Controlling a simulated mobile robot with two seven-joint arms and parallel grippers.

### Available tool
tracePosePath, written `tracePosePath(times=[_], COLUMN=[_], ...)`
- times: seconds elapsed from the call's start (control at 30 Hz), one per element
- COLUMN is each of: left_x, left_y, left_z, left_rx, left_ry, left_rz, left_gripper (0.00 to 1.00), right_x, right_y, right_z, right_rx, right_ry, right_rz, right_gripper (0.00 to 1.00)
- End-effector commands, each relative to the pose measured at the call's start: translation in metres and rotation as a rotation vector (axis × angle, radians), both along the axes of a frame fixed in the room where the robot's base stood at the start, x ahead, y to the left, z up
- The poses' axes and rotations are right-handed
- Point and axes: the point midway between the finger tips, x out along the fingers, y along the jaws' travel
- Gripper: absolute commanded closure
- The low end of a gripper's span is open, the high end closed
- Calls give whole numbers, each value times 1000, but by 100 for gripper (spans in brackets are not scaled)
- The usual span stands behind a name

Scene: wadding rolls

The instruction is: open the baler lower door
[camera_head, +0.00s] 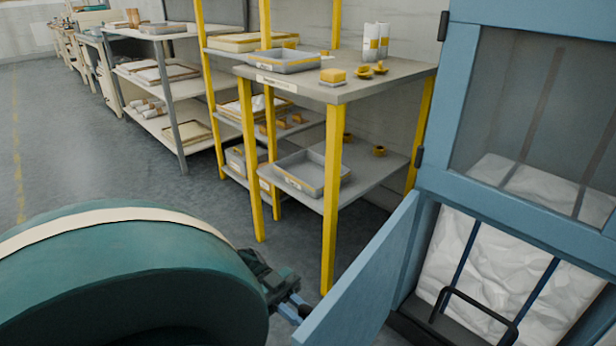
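The blue baler (433,182) stands at the right. Its lower door (362,278) is a blue panel swung outward to the left, and the lower opening is exposed. White crumpled wadding (492,265) shows inside behind dark straps. My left arm comes in from the lower left, large and close. My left gripper (296,303) is at the door's free outer edge, on its left side. Its fingertips are partly hidden by the door, so I cannot tell whether they grip it or only touch it. My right gripper is not in view.
A black bar handle (462,297) shows at the lower opening. The upper window panel (545,110) is closed. A yellow-legged table (345,90) with trays and yellow parts stands behind the door. Shelves line the back left. Grey floor (95,160) is free at the left.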

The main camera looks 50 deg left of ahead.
Motion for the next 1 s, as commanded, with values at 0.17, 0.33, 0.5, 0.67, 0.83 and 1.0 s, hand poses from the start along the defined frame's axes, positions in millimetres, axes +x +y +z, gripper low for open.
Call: tracePosePath(times=[0.17, 0.33, 0.5, 0.67, 0.83, 1.0], left_x=[-1, 0, 0, 0, 0, 0], left_y=[8, 10, 11, 11, 11, 11], left_z=[-2, -1, -1, -1, -1, -1], left_rx=[3, 3, 3, 3, 3, 2], left_ry=[3, 3, 4, 4, 4, 2], left_rz=[0, 1, 2, 2, 2, 2], left_gripper=[100, 100, 100, 100, 76, 68], right_x=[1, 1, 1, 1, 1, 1], right_y=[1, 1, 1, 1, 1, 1], right_z=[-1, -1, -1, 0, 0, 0], right_rx=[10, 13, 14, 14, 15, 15], right_ry=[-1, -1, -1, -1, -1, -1], right_rz=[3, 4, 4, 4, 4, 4], right_gripper=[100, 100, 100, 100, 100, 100])
